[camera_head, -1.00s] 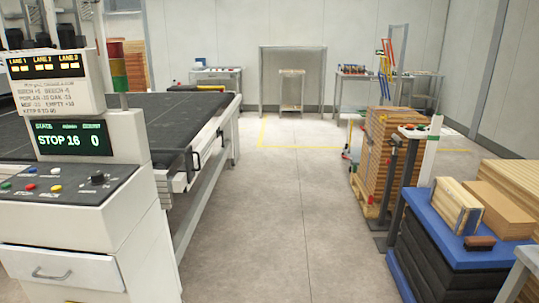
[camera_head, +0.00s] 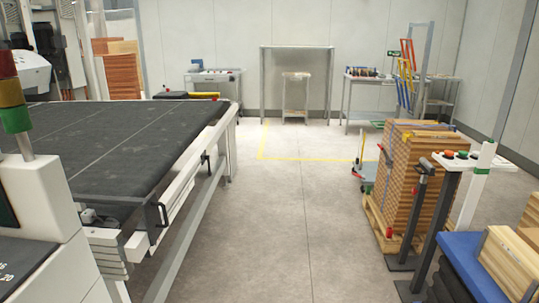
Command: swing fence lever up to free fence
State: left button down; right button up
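The long dark conveyor table (camera_head: 120,135) runs along the left, with a pale side rail facing the aisle. Two small black handles show on that rail, a nearer one (camera_head: 161,215) and a farther one (camera_head: 206,159). I cannot tell whether either is the fence lever, or make out its position. No fence is clearly distinguishable from the rail. Neither of my grippers is in view.
The grey floor aisle (camera_head: 290,220) is clear. On the right are a pallet of stacked boards (camera_head: 412,170), a button post (camera_head: 462,155) and a blue-topped stack (camera_head: 455,265). At the left edge stands a white console (camera_head: 45,210) with a signal tower (camera_head: 13,100).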

aim_at(207, 157)
jog(key=i, duration=1.4)
jog(key=i+u, duration=0.25)
jog(key=i, duration=0.25)
jog(key=i+l+u, duration=0.2)
jog(key=i, duration=0.3)
jog(key=i+l+u, duration=0.25)
jog(key=i, duration=0.25)
